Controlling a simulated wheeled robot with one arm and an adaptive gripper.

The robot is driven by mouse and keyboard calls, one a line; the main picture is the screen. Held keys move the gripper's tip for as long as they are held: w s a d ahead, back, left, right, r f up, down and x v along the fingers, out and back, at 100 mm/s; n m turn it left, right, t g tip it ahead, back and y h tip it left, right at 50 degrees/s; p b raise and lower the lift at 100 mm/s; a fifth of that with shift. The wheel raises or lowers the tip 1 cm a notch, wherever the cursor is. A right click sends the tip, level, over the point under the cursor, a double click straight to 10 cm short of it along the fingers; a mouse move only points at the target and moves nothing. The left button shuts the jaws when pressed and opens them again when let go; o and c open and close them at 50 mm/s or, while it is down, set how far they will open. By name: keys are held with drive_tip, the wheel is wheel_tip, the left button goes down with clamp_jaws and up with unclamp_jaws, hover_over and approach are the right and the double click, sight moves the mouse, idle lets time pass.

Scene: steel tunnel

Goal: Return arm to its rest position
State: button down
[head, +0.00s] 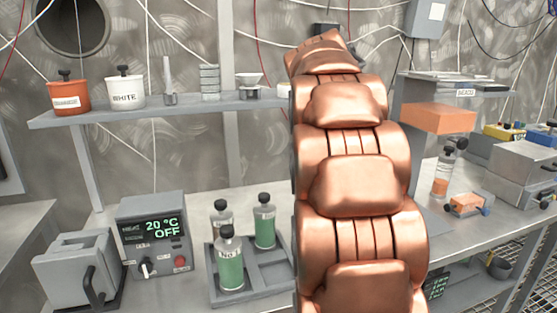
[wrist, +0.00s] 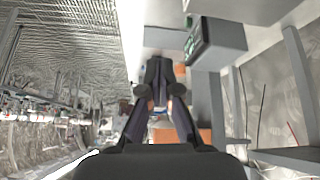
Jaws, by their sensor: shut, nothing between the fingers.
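My copper-coloured arm (head: 358,170) rises through the middle of the head view and hides part of the bench and shelf behind it. My gripper (wrist: 158,72) shows in the wrist view with its dark fingers together at the tips and nothing between them. It does not show in the head view. In the wrist view an orange surface (wrist: 190,135) lies behind the fingers.
A tray (head: 247,290) with several green bottles and a heater unit (head: 155,235) reading 20 °C OFF stand left of my arm. A shelf (head: 190,104) holds an orange pot (head: 68,97) and a white pot (head: 125,91). An orange block (head: 438,119) and small items are at right.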

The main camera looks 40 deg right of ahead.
drive_tip(key=w+a+f+n, duration=0.1)
drive_tip(key=a+f, duration=0.1)
drive_tip(key=a, duration=0.1)
drive_tip(key=a+f+n+y, duration=0.1)
drive_tip(key=a+f+n, duration=0.1)
drive_tip(key=a, duration=0.2)
drive_tip(key=w+a+f+n, duration=0.1)
drive_tip(key=a+f+n, duration=0.1)
drive_tip(key=a, duration=0.1)
drive_tip(key=shift+w+a+f+t+y, duration=0.1)
drive_tip(key=shift+w+a+t+y, duration=0.2)
drive_tip(key=shift+t, duration=0.1)
drive_tip(key=s+a+f+n+y, duration=0.2)
drive_tip(key=a+f+n, duration=0.5)
drive_tip(key=a, duration=0.6)
drive_tip(key=s+a+f+n+g+y, duration=0.1)
drive_tip(key=s+a+f+n, duration=0.3)
drive_tip(key=s+a+f, duration=0.4)
drive_tip(key=s+a+f+n+g+y, duration=0.15)
drive_tip(key=s+a+f+n, duration=0.25)
drive_tip(key=s+a, duration=0.45)
drive_tip(key=w+a+r+t+p, duration=0.1)
drive_tip(key=w+r+p, duration=0.2)
drive_tip(key=r+p, duration=1.3)
drive_tip(key=shift+w+a+r+t, duration=0.2)
drive_tip(key=shift+r+t, duration=0.15)
drive_tip(key=shift+r, duration=0.6)
